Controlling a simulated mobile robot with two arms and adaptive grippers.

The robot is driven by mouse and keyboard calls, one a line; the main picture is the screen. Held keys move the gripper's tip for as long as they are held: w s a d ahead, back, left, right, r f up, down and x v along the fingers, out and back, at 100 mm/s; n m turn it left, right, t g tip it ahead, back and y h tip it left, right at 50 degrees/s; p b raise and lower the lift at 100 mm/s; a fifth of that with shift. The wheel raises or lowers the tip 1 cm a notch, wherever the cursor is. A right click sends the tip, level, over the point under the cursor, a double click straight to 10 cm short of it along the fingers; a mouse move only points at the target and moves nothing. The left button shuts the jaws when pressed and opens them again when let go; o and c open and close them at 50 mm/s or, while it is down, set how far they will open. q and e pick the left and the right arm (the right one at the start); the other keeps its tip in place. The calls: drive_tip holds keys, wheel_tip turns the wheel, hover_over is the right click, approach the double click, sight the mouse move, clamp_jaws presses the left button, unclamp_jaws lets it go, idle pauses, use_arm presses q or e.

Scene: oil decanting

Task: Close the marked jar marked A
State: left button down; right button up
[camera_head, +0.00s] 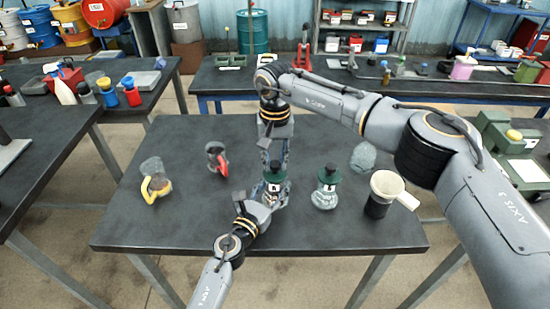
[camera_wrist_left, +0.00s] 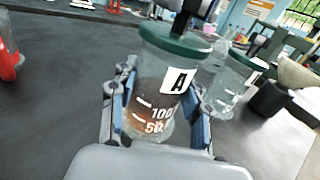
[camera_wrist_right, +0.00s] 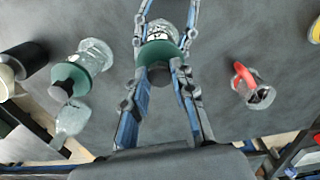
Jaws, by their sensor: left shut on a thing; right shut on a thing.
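Jar A (camera_wrist_left: 165,95) is clear glass with an "A" label, volume marks and some brownish liquid low inside. It stands upright near the front middle of the table, also seen in the head view (camera_head: 272,197). My left gripper (camera_wrist_left: 158,112) is shut around its body from the near side. A green lid (camera_wrist_left: 172,42) with a dark knob sits on the jar's mouth; it appears level, but I cannot tell how tight it is. My right gripper (camera_wrist_right: 162,75) comes from above and is shut on the lid's dark knob. The fingers partly hide the lid.
A second green-lidded jar (camera_head: 326,192) stands close on the right. Beyond it are a dark cup with a cream funnel (camera_head: 388,185) and a clear glass piece (camera_head: 363,157). A red-handled vessel (camera_head: 217,158) and a yellow-handled vessel (camera_head: 153,178) stand left. The table's front left is clear.

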drive_tip(key=shift+f, duration=0.45)
drive_tip(key=o, duration=1)
use_arm(q)
drive_tip(key=c, duration=0.6)
unclamp_jaws()
drive_tip(key=shift+o, duration=0.2)
use_arm(e)
wheel_tip(320, 180, up, 12)
drive_tip(key=shift+f, duration=0.1)
use_arm(q)
drive_tip(key=v, duration=1.2)
